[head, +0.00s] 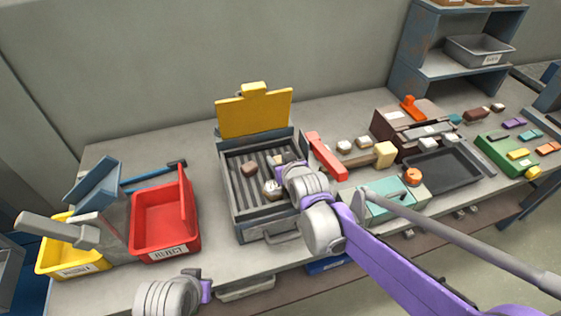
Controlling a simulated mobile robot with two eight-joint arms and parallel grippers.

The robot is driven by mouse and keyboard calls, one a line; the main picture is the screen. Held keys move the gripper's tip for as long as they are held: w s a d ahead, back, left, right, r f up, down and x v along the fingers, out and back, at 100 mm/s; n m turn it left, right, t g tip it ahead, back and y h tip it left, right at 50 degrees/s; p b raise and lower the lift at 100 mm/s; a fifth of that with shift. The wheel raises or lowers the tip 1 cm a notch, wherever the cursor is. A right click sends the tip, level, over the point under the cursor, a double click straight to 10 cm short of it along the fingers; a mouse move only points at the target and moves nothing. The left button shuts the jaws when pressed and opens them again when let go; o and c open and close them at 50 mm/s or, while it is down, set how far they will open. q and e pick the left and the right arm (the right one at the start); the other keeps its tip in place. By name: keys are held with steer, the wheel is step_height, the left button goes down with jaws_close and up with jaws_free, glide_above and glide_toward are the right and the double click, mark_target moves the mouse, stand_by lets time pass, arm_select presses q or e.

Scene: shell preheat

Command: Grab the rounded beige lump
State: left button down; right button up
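Several small rounded lumps lie in the ridged grey tray (238,208) of the open heater. A brownish-beige lump (249,168) sits left of centre. A paler lump with dark marks (271,190) lies further right, close to my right gripper (279,176). Another beige lump at the back right is partly hidden by that gripper. My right gripper reaches over the tray's right side from the right; its fingers are too small and covered to tell whether they hold anything. Part of my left arm's end shows at the bottom left, its fingers unclear.
A red bin (165,222) and a yellow bin (62,258) stand left of the heater. The yellow lid (254,113) stands up behind it. A red lever (326,156), pale lumps (345,146) and a dark tray (444,170) lie right. Bench between red bin and heater is clear.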

jaws_close()
steer(key=shift+r, duration=0.1)
